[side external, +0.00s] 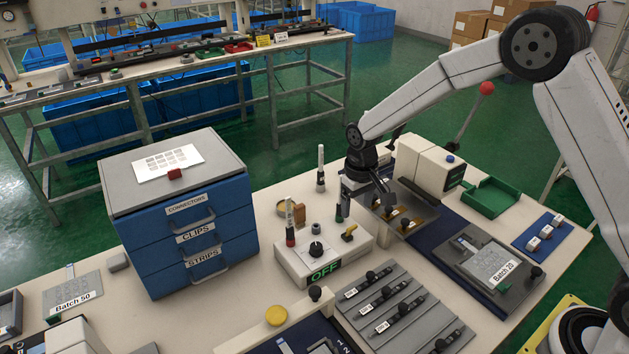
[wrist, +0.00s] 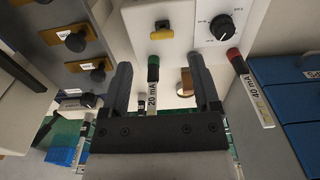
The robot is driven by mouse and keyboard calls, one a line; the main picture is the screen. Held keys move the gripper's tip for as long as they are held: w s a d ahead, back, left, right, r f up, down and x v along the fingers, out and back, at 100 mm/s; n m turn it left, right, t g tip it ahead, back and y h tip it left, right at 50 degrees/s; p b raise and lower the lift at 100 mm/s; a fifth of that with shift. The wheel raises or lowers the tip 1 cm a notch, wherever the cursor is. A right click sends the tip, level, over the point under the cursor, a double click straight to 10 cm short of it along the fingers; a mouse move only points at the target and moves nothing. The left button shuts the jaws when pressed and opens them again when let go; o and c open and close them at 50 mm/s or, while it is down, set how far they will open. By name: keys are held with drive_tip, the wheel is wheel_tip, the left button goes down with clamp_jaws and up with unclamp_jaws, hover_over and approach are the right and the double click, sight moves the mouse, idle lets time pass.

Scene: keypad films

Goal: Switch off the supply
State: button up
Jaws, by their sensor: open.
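The supply (side external: 300,262) is a white box with a black knob (side external: 316,248), a yellow switch (side external: 350,232) and a front display reading OFF in green. The wrist view shows the yellow switch (wrist: 162,29) and the knob (wrist: 222,25) beyond my fingers. My gripper (wrist: 160,66) is open, pointing down near the supply's back right side in the side view (side external: 364,202). A green-ended piece tagged 20 mA (wrist: 153,72) shows between my fingers, apart from both. A red-ended piece tagged 40 mA (wrist: 237,61) shows right of them.
A blue drawer cabinet (side external: 190,235) stands left of the supply. A grey panel with several black-knobbed sliders (side external: 385,305) lies in front right. A white machine with a red-balled lever (side external: 486,89) and a green tray (side external: 490,196) stand behind right.

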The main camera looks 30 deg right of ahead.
sight(353, 226)
drive_tip(key=shift+w+a+f, duration=0.1)
drive_tip(key=shift+w+f, duration=0.15)
drive_tip(key=shift+w, duration=0.15)
drive_tip(key=shift+f, duration=0.15)
drive_tip(key=shift+f, duration=3.75)
clamp_jaws()
